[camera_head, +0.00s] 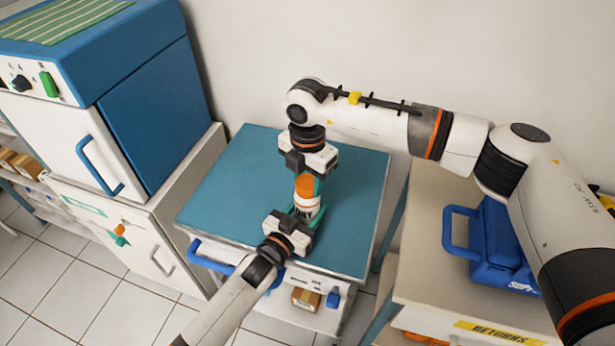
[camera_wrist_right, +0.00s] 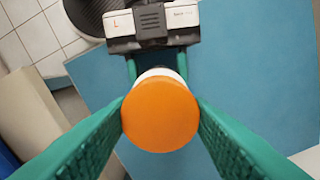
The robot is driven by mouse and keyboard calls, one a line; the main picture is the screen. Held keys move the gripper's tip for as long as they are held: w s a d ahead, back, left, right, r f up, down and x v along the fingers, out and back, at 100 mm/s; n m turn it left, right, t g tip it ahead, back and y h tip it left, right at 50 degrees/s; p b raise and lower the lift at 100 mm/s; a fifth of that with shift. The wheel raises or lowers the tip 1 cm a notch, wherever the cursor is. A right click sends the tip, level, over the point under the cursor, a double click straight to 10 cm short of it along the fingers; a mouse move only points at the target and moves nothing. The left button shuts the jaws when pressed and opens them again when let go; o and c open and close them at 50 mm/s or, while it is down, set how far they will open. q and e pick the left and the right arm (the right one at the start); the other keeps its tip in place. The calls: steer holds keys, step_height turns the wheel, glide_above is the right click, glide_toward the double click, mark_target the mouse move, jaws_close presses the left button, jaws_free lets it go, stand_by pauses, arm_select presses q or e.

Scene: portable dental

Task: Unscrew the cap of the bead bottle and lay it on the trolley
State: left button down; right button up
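The bead bottle (camera_head: 307,205) stands upright above the trolley top, with a white body and an orange cap (camera_head: 304,186). In the right wrist view the round orange cap (camera_wrist_right: 160,114) fills the middle, seen from above, and hides most of the bottle. My right gripper (camera_head: 306,180) points down over the bottle; its green fingers touch the cap on both sides. My left gripper (camera_head: 304,212) comes in from the front with its green fingers around the white body; its fingertips are partly hidden. The teal-topped trolley (camera_head: 235,185) lies beneath.
A blue sterilizer-like box (camera_head: 150,110) on a white cabinet stands at the left. A blue case (camera_head: 500,245) sits on a beige table (camera_head: 425,215) at the right. The trolley's left half and back are clear. A small cardboard box (camera_head: 305,298) is on its lower shelf.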

steer(key=n, duration=0.4)
steer(key=shift+n, duration=0.3)
arm_select(q)
steer(key=shift+f, duration=0.1)
arm_select(e)
steer(key=n, duration=0.8)
steer(key=shift+n, duration=0.3)
steer(key=n, duration=0.8)
steer(key=shift+r, duration=0.1)
steer(key=n, duration=0.4)
steer(key=shift+n, duration=0.4)
steer(key=n, duration=1)
steer(key=shift+r, duration=0.3)
